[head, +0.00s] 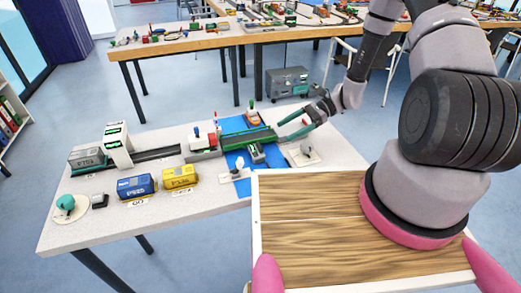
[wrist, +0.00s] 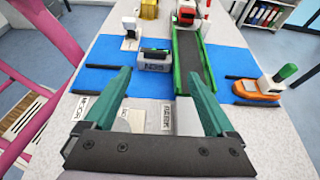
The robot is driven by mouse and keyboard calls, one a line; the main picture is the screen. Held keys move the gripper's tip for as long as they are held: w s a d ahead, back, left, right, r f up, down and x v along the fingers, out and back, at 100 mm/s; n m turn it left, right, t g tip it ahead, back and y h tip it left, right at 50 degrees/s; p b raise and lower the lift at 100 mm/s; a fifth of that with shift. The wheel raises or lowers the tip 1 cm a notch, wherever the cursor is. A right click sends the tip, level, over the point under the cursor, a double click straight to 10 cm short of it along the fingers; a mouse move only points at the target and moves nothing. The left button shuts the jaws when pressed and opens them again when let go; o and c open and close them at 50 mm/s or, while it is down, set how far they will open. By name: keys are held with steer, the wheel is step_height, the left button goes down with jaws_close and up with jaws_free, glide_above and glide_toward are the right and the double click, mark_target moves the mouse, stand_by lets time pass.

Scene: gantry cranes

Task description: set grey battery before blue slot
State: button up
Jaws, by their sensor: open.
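My gripper (head: 281,130) is open and empty above the right part of the table; its teal fingers also show in the wrist view (wrist: 158,74). A small grey block with a green strip on top (wrist: 152,64) lies on the blue strip, ahead of the fingers and not between them; it also shows in the head view (head: 257,153). It may be the grey battery. A larger grey box (head: 87,157) stands at the far left. A blue box (head: 137,187) stands at the front left, beside a yellow box (head: 180,177). I cannot make out the blue slot.
A dark green track (wrist: 195,65) runs beside the small block. A red-and-white vehicle (head: 204,141) stands at the track's end. An orange boat (wrist: 256,88) lies to its right in the wrist view. White stands (head: 236,174) and paper labels (wrist: 84,108) are nearby.

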mark_target(256, 152)
steer(key=x, duration=0.4)
steer(key=shift+s+a, duration=0.1)
steer(key=shift+s, duration=0.05)
steer(key=x, duration=0.5)
steer(key=shift+s+a, duration=0.1)
steer(key=shift+s, duration=0.25)
jaws_close()
